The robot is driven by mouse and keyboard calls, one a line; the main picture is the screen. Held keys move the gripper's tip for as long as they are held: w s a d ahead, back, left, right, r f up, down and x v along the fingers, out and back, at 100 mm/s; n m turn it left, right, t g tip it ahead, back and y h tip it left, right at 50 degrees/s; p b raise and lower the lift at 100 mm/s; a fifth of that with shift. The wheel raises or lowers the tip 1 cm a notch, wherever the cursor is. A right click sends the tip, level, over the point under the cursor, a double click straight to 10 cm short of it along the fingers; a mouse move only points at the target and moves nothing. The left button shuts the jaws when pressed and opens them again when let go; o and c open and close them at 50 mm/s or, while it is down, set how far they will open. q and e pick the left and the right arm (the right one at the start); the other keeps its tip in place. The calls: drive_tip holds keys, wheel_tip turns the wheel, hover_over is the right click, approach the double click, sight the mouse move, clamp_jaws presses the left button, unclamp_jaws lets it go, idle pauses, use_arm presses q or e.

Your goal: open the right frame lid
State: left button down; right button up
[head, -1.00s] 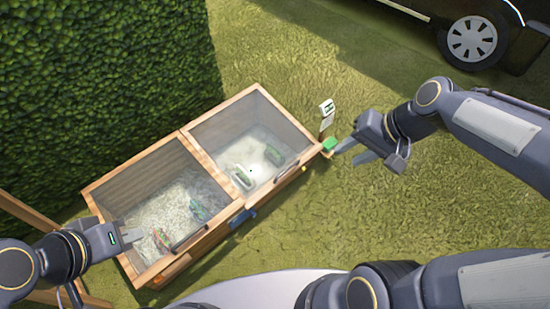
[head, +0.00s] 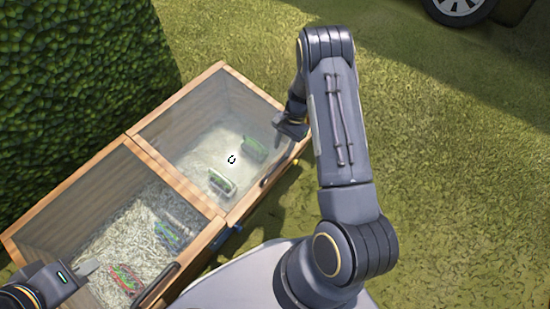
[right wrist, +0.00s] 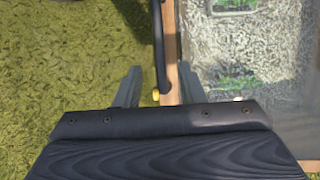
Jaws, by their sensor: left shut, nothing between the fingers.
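The right frame lid (head: 205,120) is a hazy glass pane in a wooden rim, and it lies closed on the right half of the wooden cold frame. A dark bar handle (head: 276,172) runs along its front edge; it also shows in the right wrist view (right wrist: 158,45). My right gripper (head: 291,132) is at the lid's front right part, partly hidden by my arm. In the right wrist view its fingers (right wrist: 160,88) are apart, one on each side of the handle and wooden edge. My left gripper (head: 88,267) is shut and empty over the left half's front left part.
The left half of the frame (head: 160,160) holds pale bedding and small coloured items, with its own dark handle (head: 156,285). Two green-topped items (head: 222,182) show under the right pane. A hedge (head: 70,90) stands behind. Grass to the right is open; a vehicle wheel (head: 460,8) is far off.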

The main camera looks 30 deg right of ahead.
sight(278, 163)
drive_tip(key=b+x, duration=0.2)
drive_tip(key=x, duration=0.4)
drive_tip(key=shift+s+a+f, duration=0.1)
drive_tip(key=shift+a+f, duration=0.05)
drive_tip(key=shift+c, duration=0.2)
clamp_jaws()
